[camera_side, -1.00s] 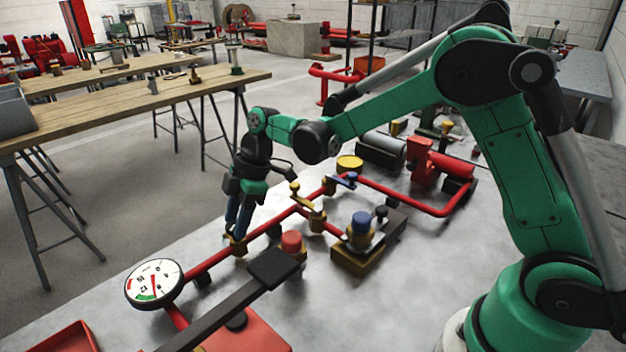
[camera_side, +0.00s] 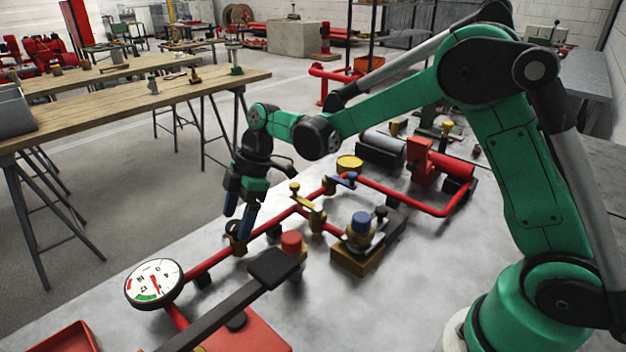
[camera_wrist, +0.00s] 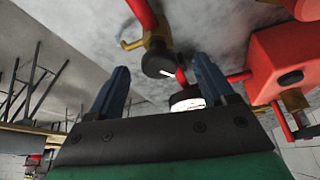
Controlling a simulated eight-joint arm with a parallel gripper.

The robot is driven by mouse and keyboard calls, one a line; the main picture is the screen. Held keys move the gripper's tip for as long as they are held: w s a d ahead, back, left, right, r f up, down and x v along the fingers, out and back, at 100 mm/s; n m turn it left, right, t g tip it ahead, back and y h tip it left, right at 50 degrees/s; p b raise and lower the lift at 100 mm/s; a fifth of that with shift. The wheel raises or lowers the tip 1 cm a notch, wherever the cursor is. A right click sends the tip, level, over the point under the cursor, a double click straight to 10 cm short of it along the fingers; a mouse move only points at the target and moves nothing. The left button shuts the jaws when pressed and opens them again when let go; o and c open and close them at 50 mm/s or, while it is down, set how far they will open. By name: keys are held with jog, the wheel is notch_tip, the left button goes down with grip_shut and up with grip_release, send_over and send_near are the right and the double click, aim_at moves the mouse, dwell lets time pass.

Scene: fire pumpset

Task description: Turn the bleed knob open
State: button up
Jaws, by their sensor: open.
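The bleed knob (camera_wrist: 158,61) is a dark round cap on a small brass body (camera_wrist: 156,32) with a curved spout, joined to the red pipe. My gripper is open and holds nothing. A round white gauge (camera_side: 154,284) stands at the pipe's near end.
A yellow lever valve (camera_side: 312,212) and a blue-handled lever (camera_side: 345,180) sit along the red pipe to the right. A red-topped fitting (camera_side: 292,243) and a long black bar (camera_side: 225,310) are close by. The bench front left is partly clear.

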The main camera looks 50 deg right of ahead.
jog(key=shift+v, duration=2.55)
jog(key=s+d+r+m+t+h, duration=0.2)
jog(key=s+d+m+t+h, duration=0.2)
jog(key=s+m, duration=1)
jog(key=shift+d+m+t, duration=0.6)
jog(key=shift+d+t, duration=0.5)
jog(key=shift+d, duration=0.05)
